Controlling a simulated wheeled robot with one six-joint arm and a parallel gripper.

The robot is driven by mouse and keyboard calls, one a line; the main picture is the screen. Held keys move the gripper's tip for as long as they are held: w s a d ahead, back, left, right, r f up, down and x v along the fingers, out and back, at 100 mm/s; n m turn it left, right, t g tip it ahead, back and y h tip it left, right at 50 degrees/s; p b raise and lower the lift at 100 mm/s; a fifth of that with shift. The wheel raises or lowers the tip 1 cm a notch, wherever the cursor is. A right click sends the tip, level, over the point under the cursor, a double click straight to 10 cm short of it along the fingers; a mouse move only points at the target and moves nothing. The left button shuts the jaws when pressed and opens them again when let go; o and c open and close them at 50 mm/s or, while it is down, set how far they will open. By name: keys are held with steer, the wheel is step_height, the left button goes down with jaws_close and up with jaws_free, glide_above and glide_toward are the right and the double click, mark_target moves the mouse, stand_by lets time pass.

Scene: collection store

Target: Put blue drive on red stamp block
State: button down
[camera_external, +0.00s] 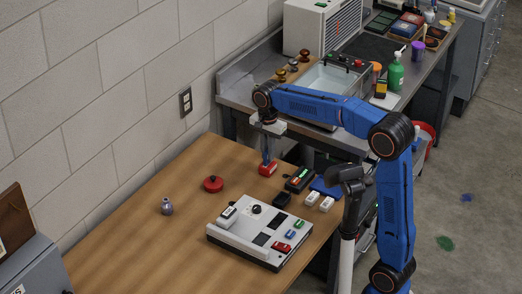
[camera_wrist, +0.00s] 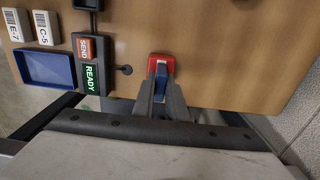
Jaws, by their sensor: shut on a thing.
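My gripper (camera_external: 266,157) points down over the far edge of the wooden table. In the wrist view my gripper (camera_wrist: 161,86) is shut on the small blue drive (camera_wrist: 161,69). The red stamp block (camera_wrist: 161,58) lies directly under the drive and shows around its end. In the external view the red stamp block (camera_external: 267,169) is on the table just below my fingertips. The drive is mostly hidden there by the fingers. I cannot tell whether it touches the block or is just above it.
A dark device (camera_wrist: 90,64) marked SEND and READY, a blue tray (camera_wrist: 44,67) and white labelled blocks (camera_wrist: 17,25) are beside the block. A white console (camera_external: 245,245), a red knob-like object (camera_external: 213,184) and a small purple-grey bottle (camera_external: 167,206) stand nearer on the table (camera_external: 130,235).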

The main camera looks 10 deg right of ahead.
steer(key=c, duration=1.8)
jaws_free()
steer(key=shift+f, duration=0.15)
steer(key=shift+o, duration=0.2)
step_height(320, 180, up, 12)
steer(key=shift+d, duration=0.1)
